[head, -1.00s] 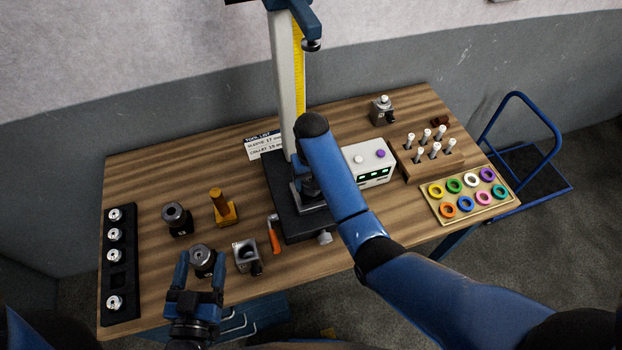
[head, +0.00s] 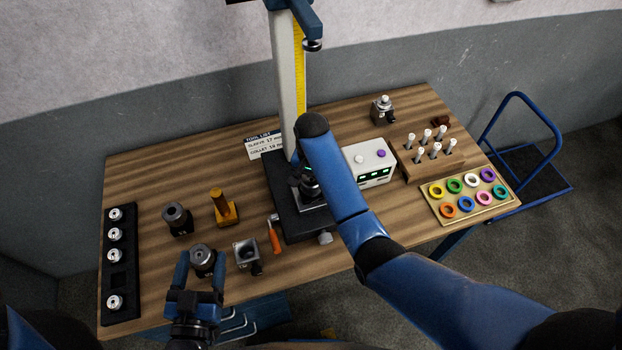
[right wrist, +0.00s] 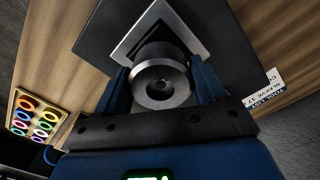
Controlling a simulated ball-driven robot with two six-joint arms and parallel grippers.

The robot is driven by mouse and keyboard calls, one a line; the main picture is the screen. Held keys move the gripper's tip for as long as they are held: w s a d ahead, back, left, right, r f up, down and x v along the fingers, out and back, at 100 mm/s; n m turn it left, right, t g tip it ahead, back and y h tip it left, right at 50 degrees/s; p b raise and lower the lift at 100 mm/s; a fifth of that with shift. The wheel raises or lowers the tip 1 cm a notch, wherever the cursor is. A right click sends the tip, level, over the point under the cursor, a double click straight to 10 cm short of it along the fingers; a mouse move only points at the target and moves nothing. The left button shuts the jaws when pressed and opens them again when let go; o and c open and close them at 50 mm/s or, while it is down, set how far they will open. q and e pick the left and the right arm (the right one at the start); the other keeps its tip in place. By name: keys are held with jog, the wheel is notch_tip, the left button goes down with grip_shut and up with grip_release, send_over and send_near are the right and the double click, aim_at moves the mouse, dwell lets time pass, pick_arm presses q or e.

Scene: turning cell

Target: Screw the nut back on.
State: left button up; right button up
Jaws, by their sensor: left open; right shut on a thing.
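In the right wrist view a round grey metal nut (right wrist: 161,88) with a central hole sits between the two blue fingers of my right gripper (right wrist: 160,76), which is shut on it. The nut is over a square metal fixture (right wrist: 160,25) on the dark base of the tall stand. What lies under the nut is hidden. In the head view my forearm covers part of this spot. My left gripper (head: 200,265) is open at the front edge of the table, its fingers on either side of a dark round holder (head: 202,260). I cannot tell whether they touch it.
A dark rack (head: 122,280) with several metal collets lies at the left. Another dark holder (head: 177,218), a yellow post (head: 222,208), a square block (head: 247,253) and an orange-handled tool (head: 274,237) stand nearby. A control box (head: 370,163) and ring tray (head: 467,197) are at the right.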

jog(key=m, duration=0.5)
jog(key=shift+w+r+m, duration=0.1)
jog(key=shift+m, duration=0.2)
jog(key=m, duration=0.9)
jog(key=shift+w, duration=0.1)
jog(key=shift+m, duration=0.8)
jog(key=m, duration=0.3)
